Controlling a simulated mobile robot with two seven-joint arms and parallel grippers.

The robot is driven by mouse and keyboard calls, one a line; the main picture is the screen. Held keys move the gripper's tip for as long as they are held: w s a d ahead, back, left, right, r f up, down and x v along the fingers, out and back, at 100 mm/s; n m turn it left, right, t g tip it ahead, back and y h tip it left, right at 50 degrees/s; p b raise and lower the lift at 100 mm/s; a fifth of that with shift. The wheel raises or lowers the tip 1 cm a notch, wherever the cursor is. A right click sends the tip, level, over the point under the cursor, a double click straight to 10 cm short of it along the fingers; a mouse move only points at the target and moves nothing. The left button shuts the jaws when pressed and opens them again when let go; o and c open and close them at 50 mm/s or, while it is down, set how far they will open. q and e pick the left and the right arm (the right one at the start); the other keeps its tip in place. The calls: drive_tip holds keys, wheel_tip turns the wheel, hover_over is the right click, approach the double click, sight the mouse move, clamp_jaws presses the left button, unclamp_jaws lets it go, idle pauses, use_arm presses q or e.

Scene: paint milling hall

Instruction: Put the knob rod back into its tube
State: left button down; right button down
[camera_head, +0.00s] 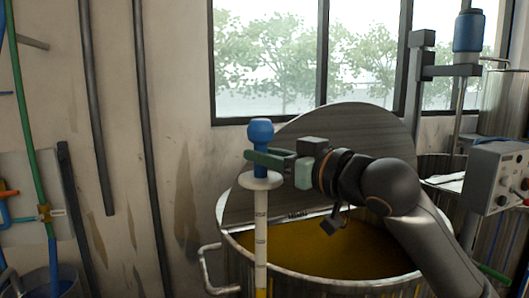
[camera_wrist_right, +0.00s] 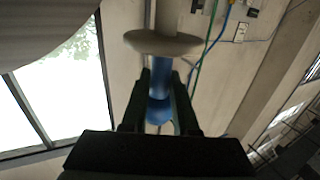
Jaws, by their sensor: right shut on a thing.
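The knob rod has a blue knob (camera_head: 261,133), a round white disc (camera_head: 260,181) below it and a pale, marked shaft (camera_head: 261,225), yellow near the frame's bottom edge. It hangs upright in front of the vat's left rim; its lower end is out of frame. My right gripper (camera_head: 266,158) is shut on the blue knob's lower part, just above the disc. The wrist view shows the fingers on both sides of the blue knob (camera_wrist_right: 159,108), with the white disc (camera_wrist_right: 163,42) beyond. I cannot make out the tube. My left gripper is not in view.
A metal vat (camera_head: 232,240) of yellow liquid, its round lid (camera_head: 345,130) raised behind, stands below my right arm. A grey control box (camera_head: 497,176) and a mixer with a blue motor (camera_head: 468,32) are at right. Pipes line the left wall.

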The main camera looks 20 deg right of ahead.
sight(265, 213)
drive_tip(key=shift+f+b, duration=0.8)
drive_tip(key=shift+f, duration=0.65)
drive_tip(key=shift+f+b, duration=2.55)
drive_tip(key=shift+f, duration=1.4)
